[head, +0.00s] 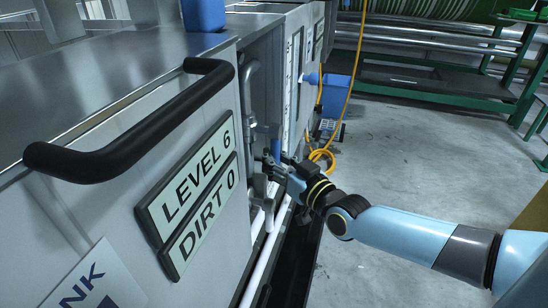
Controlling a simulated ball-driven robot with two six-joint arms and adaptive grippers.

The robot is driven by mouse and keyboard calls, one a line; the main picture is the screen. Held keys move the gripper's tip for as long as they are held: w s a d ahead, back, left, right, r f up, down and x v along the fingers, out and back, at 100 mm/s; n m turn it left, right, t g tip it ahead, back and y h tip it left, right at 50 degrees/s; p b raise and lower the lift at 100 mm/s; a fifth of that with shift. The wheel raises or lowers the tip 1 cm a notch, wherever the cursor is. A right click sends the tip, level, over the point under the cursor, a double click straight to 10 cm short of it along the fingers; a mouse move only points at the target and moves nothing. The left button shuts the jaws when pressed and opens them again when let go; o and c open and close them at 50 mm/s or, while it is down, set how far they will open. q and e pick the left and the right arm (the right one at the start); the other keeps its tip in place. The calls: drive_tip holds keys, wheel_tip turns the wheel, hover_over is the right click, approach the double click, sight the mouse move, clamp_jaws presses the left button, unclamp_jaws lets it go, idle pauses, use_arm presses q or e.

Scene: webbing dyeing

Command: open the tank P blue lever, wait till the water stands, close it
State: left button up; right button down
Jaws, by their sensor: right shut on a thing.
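The steel tank front (219,208) fills the left side, with panels reading LEVEL 6 (190,182) and DIRT 0 (201,218). A cut-off label (92,287) at the lower left ends in "NK"; its tank letter is not in view. My right gripper (272,166) is at the pipework beside the tank, shut on a small part there. A blue lever (276,133) shows right at the gripper and seems to be what it holds; the fingers hide its lower part. The water inside the tank is hidden. My left gripper is out of view.
A black handle bar (135,130) juts from the tank front. Pipes (249,92) run down beside it. Another blue lever (311,78) is farther along. A yellow hose (352,75) hangs to the floor.

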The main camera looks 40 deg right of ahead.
drive_tip(key=shift+s+f, duration=0.15)
drive_tip(key=s+a+r+m+g+y+p, duration=0.3)
drive_tip(key=a+r+m+g+y+p, duration=0.2)
drive_tip(key=m+g+p, duration=0.3)
drive_tip(key=shift+a+r+m+y+p, duration=0.3)
drive_tip(key=shift+r+m+y+p, duration=0.45)
drive_tip(key=shift+m+p, duration=0.8)
drive_tip(key=shift+s+r, duration=0.15)
idle(0.5)
drive_tip(key=c, duration=1.3)
unclamp_jaws()
drive_tip(key=shift+s+d+r, duration=0.15)
drive_tip(key=shift+o, duration=0.7)
drive_tip(key=shift+w, duration=0.2)
